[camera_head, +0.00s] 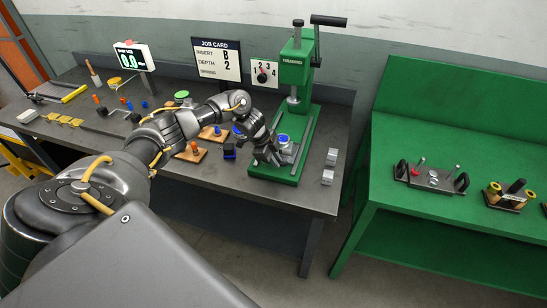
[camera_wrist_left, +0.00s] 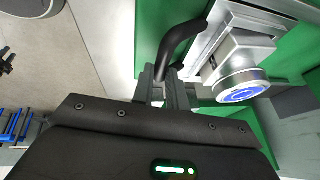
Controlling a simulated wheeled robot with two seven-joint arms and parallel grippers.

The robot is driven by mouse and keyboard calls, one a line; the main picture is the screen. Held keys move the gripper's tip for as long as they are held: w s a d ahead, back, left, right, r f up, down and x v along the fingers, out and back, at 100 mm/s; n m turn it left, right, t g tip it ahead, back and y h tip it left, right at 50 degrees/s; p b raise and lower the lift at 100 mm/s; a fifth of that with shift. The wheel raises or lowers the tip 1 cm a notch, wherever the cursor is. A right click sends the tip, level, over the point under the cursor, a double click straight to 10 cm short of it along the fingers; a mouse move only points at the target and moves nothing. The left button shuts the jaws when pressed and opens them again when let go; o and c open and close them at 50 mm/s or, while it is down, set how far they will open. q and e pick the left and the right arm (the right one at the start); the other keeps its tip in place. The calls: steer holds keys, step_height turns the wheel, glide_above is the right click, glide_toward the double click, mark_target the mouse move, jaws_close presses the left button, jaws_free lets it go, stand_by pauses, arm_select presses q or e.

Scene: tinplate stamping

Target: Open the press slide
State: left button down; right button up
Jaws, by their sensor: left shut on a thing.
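The green press (camera_head: 295,72) stands on the dark bench, with its lever up at the top right. On its base sits the silver press slide (camera_head: 290,154), which carries a round part with a blue top (camera_head: 283,139). In the left wrist view the silver slide (camera_wrist_left: 236,54) and the blue-topped part (camera_wrist_left: 240,94) lie to the right of my fingers. My left gripper (camera_head: 268,157) is at the left front of the slide. Its fingers (camera_wrist_left: 160,88) are shut on the black curved slide handle (camera_wrist_left: 180,42). My right gripper is not in view.
A job card (camera_head: 217,59) and a numbered dial (camera_head: 264,74) stand behind. Wooden pads with coloured knobs (camera_head: 191,153) lie left of the press. Two grey blocks (camera_head: 329,167) lie right of it. A green table (camera_head: 420,205) with tooling stands at the right, across a gap.

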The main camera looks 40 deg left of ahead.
arm_select(q)
steer(key=shift+w+a, duration=0.1)
steer(key=shift+w, duration=0.05)
steer(key=c, duration=1.4)
jaws_free()
steer(key=shift+a+r, duration=0.15)
steer(key=shift+r, duration=0.35)
steer(key=b+v, duration=0.2)
steer(key=v, duration=0.7)
steer(key=shift+s+r+b, duration=0.25)
steer(key=shift+r+b, duration=0.1)
